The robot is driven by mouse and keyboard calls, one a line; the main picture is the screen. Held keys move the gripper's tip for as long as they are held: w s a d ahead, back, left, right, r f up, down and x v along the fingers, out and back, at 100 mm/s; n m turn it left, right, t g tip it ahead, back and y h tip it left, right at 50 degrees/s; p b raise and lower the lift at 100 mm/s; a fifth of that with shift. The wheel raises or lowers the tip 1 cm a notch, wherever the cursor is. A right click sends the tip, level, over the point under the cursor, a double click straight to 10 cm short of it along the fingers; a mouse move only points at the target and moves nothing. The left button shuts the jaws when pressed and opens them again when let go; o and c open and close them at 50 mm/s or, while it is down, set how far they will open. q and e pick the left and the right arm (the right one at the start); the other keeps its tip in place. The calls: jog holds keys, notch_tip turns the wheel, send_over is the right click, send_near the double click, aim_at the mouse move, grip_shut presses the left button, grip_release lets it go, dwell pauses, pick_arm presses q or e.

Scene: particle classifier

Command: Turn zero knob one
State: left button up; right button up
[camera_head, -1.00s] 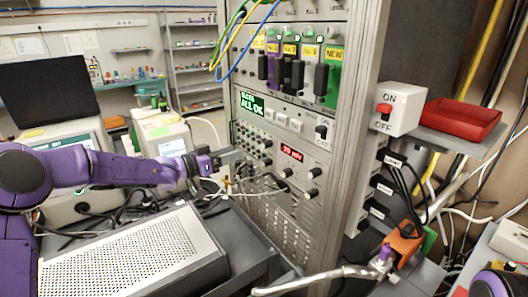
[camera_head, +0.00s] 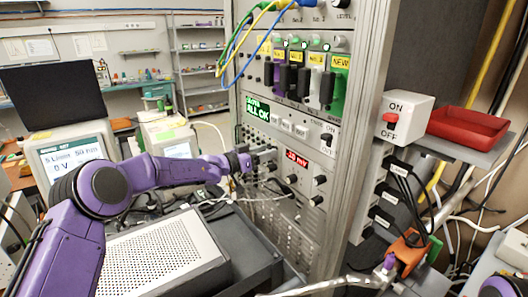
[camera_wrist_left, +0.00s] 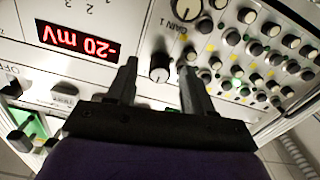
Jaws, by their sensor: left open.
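My left gripper (camera_head: 264,160) is at the front of the instrument rack, just left of the red display (camera_head: 297,159). In the left wrist view its two fingers (camera_wrist_left: 158,82) are spread apart. A small dark knob with a light face (camera_wrist_left: 160,68) sits on the panel between the fingertips, and neither finger visibly touches it. Its label is not readable. Next to it is a larger knob (camera_wrist_left: 186,8) marked GAIN 1. The display in the wrist view (camera_wrist_left: 78,40) reads -20 mV in red. My right gripper is not visible.
Several small knobs and connectors (camera_wrist_left: 255,50) crowd the panel beside the gripper. Cables (camera_head: 262,195) hang near it. A perforated grey box (camera_head: 160,255) lies below my left arm. A white ON/OFF box (camera_head: 402,116) and red tray (camera_head: 468,130) are at the right.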

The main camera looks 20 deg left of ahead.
pick_arm(q)
grip_shut()
jog(key=shift+f, duration=0.1)
jog(key=shift+m+b, duration=7.1)
jog(key=shift+m, duration=0.8)
